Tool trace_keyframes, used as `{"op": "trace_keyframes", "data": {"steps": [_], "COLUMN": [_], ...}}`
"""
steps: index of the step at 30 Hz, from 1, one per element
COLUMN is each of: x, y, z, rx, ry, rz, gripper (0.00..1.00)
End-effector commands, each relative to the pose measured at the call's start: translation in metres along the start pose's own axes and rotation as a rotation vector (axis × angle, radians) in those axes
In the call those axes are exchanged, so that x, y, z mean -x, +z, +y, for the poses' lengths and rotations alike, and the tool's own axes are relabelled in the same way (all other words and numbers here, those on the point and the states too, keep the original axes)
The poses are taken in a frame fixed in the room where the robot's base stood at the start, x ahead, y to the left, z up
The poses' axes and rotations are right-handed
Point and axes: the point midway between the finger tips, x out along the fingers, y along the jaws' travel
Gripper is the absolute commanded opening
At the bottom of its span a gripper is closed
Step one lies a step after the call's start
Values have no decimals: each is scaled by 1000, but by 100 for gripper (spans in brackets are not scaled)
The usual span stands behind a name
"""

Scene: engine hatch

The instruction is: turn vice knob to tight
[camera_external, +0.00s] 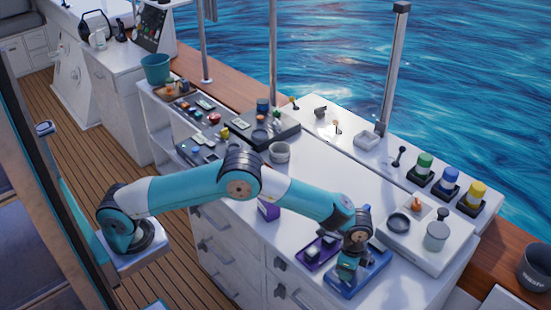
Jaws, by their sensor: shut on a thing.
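My gripper (347,273) points down at a blue tray-like base (372,278) near the front edge of the white counter. It is shut on a small part there, which the gripper and wrist mostly hide. I cannot make out a separate vice knob or its tight mark, so I cannot tell its setting. A purple tray (311,262) with dark items in it lies just left of the gripper.
A white panel (455,250) with a black dish (399,223) and a grey cylinder (437,236) lies to the right. Green, blue and yellow knobs (450,181) stand behind it. Drawers with dark handles (280,264) are below the counter. Bare counter lies behind my forearm.

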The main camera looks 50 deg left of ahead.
Motion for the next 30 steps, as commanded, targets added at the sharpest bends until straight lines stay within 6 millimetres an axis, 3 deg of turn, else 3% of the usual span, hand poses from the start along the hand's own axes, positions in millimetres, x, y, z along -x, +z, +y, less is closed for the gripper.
{"op": "trace_keyframes", "data": {"steps": [12, 30], "x": [1, 2], "y": [-1, -1], "z": [0, 0], "rx": [-230, -277], "ry": [-2, -2], "rz": [4, 4], "gripper": [17, 17]}}
